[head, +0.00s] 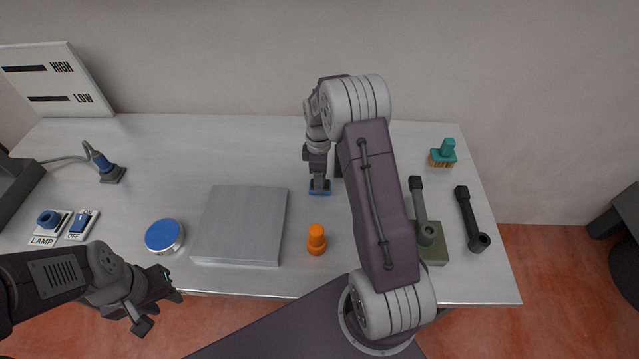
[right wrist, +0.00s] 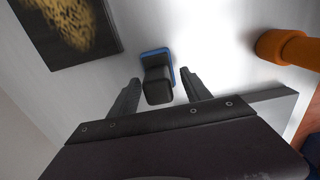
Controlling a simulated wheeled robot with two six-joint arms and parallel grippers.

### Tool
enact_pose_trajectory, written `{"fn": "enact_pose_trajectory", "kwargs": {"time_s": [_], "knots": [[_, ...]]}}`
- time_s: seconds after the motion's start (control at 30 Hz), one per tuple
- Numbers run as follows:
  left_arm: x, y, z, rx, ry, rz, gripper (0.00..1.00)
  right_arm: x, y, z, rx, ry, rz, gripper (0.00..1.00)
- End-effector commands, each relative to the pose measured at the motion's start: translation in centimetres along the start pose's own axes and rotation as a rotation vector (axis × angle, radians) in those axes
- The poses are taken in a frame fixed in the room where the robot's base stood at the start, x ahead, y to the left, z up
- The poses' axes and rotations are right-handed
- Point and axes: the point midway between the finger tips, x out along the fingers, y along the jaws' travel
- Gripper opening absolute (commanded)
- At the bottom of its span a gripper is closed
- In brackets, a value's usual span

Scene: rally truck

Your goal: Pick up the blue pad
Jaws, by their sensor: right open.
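The blue pad (head: 321,192) is a small blue slab on the table, under my right gripper (head: 318,181). In the right wrist view the blue pad (right wrist: 155,53) carries a dark block-shaped grip. My right gripper (right wrist: 160,80) is open, with one finger on each side of that dark grip. Gaps show between the fingers and the grip. My left gripper (head: 162,311) is open and empty in front of the table's near left edge.
An orange knob (head: 317,240) stands near the pad. A grey slab (head: 240,225) and a round blue-topped tin (head: 164,236) lie left. A teal-handled block (head: 443,153) and two black-handled tools (head: 420,205) (head: 468,220) are right. A dark, yellow-patterned panel (right wrist: 70,28) lies beside the pad.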

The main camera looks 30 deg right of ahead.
Motion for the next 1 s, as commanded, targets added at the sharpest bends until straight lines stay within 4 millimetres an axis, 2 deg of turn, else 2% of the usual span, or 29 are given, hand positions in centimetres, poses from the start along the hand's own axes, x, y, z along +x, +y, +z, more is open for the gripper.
{"fn": "enact_pose_trajectory", "kwargs": {"time_s": [0.1, 0.27, 0.3, 0.4, 0.5, 0.83, 1.0], "knots": [[-0.1, 0.0, 0.0, 0.0, 0.0, 0.0, 0.36, 0.9, 0.0, 0.0, 0.0, 0.0, 0.0, 0.56], [0.0, 0.0, 0.0, 0.0, 0.0, 0.0, 0.36, 0.9, 0.0, 0.0, 0.0, 0.0, 0.001, 0.56], [0.0, 0.0, 0.0, 0.0, 0.0, 0.0, 0.36, 0.9, 0.0, 0.0, 0.001, 0.0, 0.001, 0.51], [0.0, 0.0, 0.0, 0.0, 0.0, 0.0, 0.36, 0.9, 0.0, 0.0, 0.001, 0.0, 0.001, 0.23], [0.0, 0.0, 0.0, 0.0, 0.0, 0.0, 0.36, 0.9, 0.0, 0.0, 0.001, 0.0, 0.001, 0.0], [0.0, 0.0, 0.0, 0.0, 0.0, 0.0, 0.36, 0.5, 0.1, 0.0, 0.001, 0.001, 0.002, 0.0], [0.3, 0.0, 0.0, 0.0, 0.0, 0.0, 0.36, -1.4, 0.1, -0.1, 0.001, 0.002, 0.006, 0.0]]}}
